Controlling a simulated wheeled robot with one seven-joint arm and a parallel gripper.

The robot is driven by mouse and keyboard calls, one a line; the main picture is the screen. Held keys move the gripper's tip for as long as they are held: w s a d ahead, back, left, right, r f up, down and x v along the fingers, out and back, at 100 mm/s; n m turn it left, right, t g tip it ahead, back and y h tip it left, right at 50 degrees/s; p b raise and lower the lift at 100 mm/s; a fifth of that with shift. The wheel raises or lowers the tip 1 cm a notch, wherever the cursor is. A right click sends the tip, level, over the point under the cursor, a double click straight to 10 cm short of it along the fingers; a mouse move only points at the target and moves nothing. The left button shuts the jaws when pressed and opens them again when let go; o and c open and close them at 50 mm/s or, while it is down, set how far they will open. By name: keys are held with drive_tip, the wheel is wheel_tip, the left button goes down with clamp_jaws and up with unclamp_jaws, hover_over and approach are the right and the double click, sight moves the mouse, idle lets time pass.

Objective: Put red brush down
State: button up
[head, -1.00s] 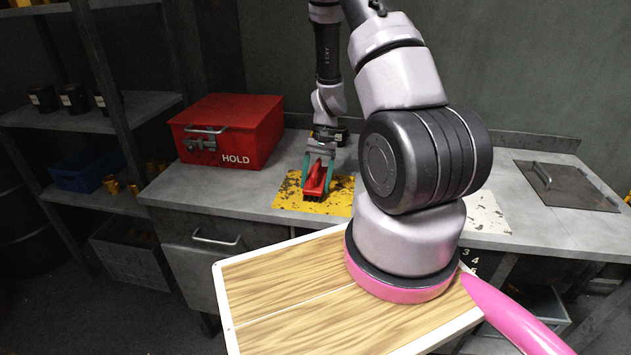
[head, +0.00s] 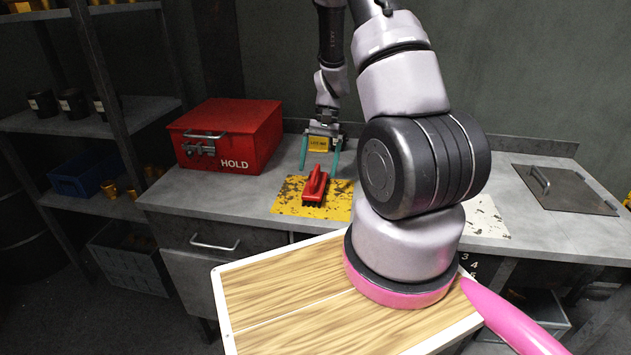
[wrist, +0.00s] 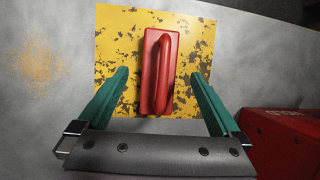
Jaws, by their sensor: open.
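The red brush (head: 315,187) rests on the worn yellow patch (head: 286,207) on the grey bench. Its handle faces up and its dark bristles face down. My gripper (head: 320,168) is open above and behind the brush, with its green fingers apart and nothing between them. In the wrist view, the brush (wrist: 160,72) lies on the yellow patch (wrist: 115,35), ahead of my open gripper (wrist: 160,85) and between the lines of its two fingers. The fingers do not touch it.
A red box marked HOLD (head: 228,135) stands on the bench to the left. A metal plate with a handle (head: 566,188) lies at the right. A pale speckled patch (head: 486,218) shows partly behind my arm. Shelves (head: 90,115) stand at the far left.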

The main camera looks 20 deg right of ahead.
drive_tip(key=v, duration=0.6)
wheel_tip(320, 180, up, 10)
drive_tip(key=t, duration=0.2)
hover_over(321, 178)
drive_tip(key=a, duration=0.3)
drive_tip(key=s+a+r+n+t, duration=0.1)
drive_tip(key=s+r, duration=0.1)
drive_tip(key=r, duration=0.3)
drive_tip(key=s+a+r+t, duration=0.2)
drive_tip(key=s+r, duration=0.1)
drive_tip(key=r, duration=0.2)
drive_tip(key=s+a+r+t, duration=0.2)
drive_tip(key=s+r, duration=0.3)
drive_tip(key=s, duration=0.1)
drive_tip(key=s+a+r+n+t+h, duration=0.1)
drive_tip(key=s+r+t, duration=0.2)
drive_tip(key=s+r, duration=0.3)
drive_tip(key=shift+s+a, duration=0.35)
drive_tip(key=shift+w+r, duration=0.1)
